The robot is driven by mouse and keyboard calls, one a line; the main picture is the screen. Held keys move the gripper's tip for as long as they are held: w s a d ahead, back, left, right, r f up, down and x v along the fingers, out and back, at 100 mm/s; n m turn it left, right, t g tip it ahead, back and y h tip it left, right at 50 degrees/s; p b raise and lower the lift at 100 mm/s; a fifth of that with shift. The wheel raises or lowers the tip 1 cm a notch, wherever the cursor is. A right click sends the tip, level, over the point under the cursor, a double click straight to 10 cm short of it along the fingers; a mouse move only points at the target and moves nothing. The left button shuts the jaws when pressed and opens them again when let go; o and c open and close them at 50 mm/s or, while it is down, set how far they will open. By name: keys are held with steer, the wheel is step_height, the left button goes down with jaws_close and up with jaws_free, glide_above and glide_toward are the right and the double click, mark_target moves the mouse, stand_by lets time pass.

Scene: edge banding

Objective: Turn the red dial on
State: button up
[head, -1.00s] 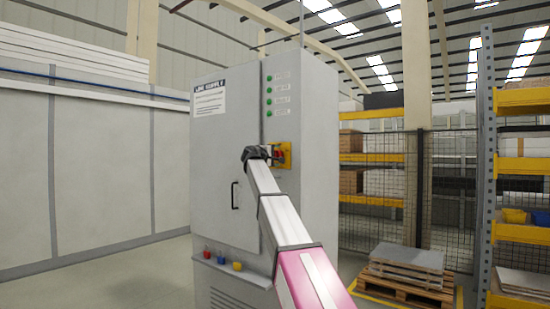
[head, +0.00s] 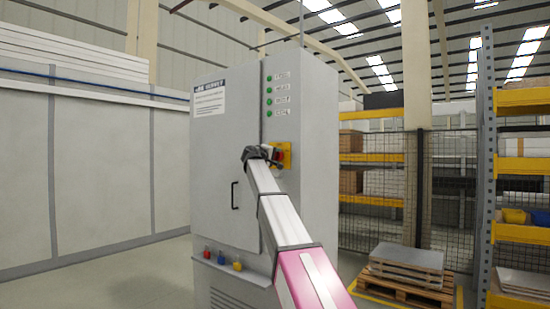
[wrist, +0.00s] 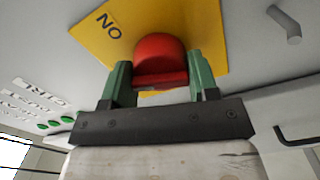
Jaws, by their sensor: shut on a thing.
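The red dial (wrist: 160,58) sits on a yellow plate (wrist: 90,32) on the grey cabinet (head: 310,110). In the wrist view the plate carries dark lettering that reads "NO" or "ON" upside down. My gripper (wrist: 153,82) has its two green fingers on either side of the dial, shut on it. In the head view the dial (head: 280,156) shows only partly, behind the end of my arm, and the yellow plate (head: 288,147) shows around it. The dial's exact angle is hard to tell.
Green lamps (head: 269,90) run up the cabinet above the plate. A black door handle (head: 234,195) is to the left. Small red, blue and yellow objects (head: 221,257) sit low on the cabinet. A pallet with boards (head: 405,265) and shelving (head: 520,170) stand right.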

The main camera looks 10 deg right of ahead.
steer(key=m, duration=1.1)
steer(key=shift+m, duration=1.8)
steer(key=o, duration=0.9)
steer(key=v, duration=1.1)
